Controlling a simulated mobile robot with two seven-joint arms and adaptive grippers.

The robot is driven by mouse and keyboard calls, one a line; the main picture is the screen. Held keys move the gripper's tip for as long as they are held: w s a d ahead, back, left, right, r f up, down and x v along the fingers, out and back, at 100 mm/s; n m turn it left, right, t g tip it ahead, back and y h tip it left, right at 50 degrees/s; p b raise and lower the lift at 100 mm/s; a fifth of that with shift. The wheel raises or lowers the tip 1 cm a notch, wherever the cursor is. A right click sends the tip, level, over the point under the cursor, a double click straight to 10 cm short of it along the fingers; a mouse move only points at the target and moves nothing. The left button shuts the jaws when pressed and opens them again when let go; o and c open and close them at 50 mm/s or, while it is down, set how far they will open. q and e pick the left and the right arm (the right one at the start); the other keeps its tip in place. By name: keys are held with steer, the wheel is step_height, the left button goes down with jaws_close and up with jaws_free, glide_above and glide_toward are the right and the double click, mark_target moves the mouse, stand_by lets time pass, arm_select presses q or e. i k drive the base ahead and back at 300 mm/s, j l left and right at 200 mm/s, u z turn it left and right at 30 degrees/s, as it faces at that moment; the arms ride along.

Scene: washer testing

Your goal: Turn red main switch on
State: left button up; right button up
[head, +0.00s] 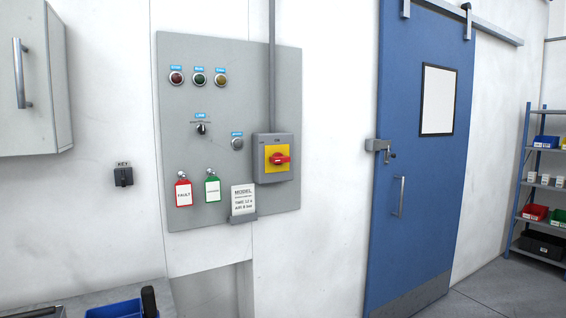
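The red main switch (279,159) is a red rotary handle on a yellow plate, on the front of a grey box (287,138). The box is mounted at the right side of a grey wall panel (230,75). The red handle lies about horizontal. The lettering around the switch is too small to read. Neither of my grippers is in the head view.
The panel also carries indicator lamps (199,79), a small black knob (200,128), red and green tags (184,192) and a card holder (243,202). A conduit (271,60) runs up from the box. A blue sliding door (410,170) stands right; a counter (140,296) lies lower left.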

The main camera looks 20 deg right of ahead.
mark_target(278, 158)
steer(key=i+l, duration=0.2)
steer(key=l, duration=0.15)
steer(key=i+l, duration=0.2)
steer(key=l, duration=0.15)
steer(key=i+l+u, duration=0.1)
steer(key=l, duration=0.3)
steer(key=i+l, duration=0.4)
steer(key=l, duration=0.3)
steer(key=i+l, duration=0.2)
steer(key=l, duration=0.2)
steer(key=u, duration=0.05)
